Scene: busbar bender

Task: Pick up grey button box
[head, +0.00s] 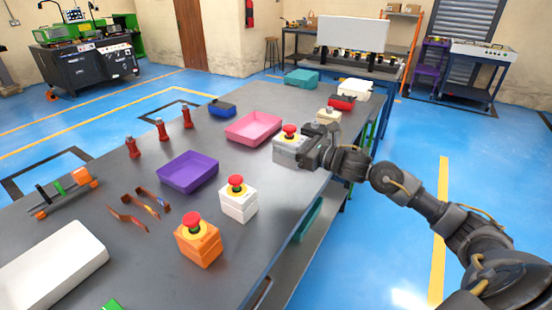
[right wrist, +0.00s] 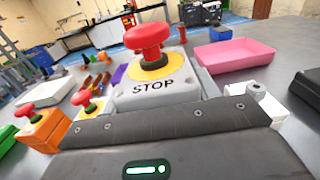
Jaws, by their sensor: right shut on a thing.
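The grey button box (head: 290,150) has a red mushroom button on a yellow disc. It is at the right edge of the workbench in the head view, beside the pink tray. My right gripper (head: 308,152) is shut on it from the right side. In the right wrist view the box (right wrist: 158,92) fills the middle, with STOP printed on its top, between the gripper's fingers (right wrist: 168,122). I cannot tell whether the box is touching the bench. My left gripper is not in view.
A white button box (head: 238,202) and an orange one (head: 198,243) stand nearer on the grey workbench (head: 150,245). A pink tray (head: 253,128) and a purple tray (head: 187,172) are to the left. A cream box (head: 328,118) stands just behind the gripper.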

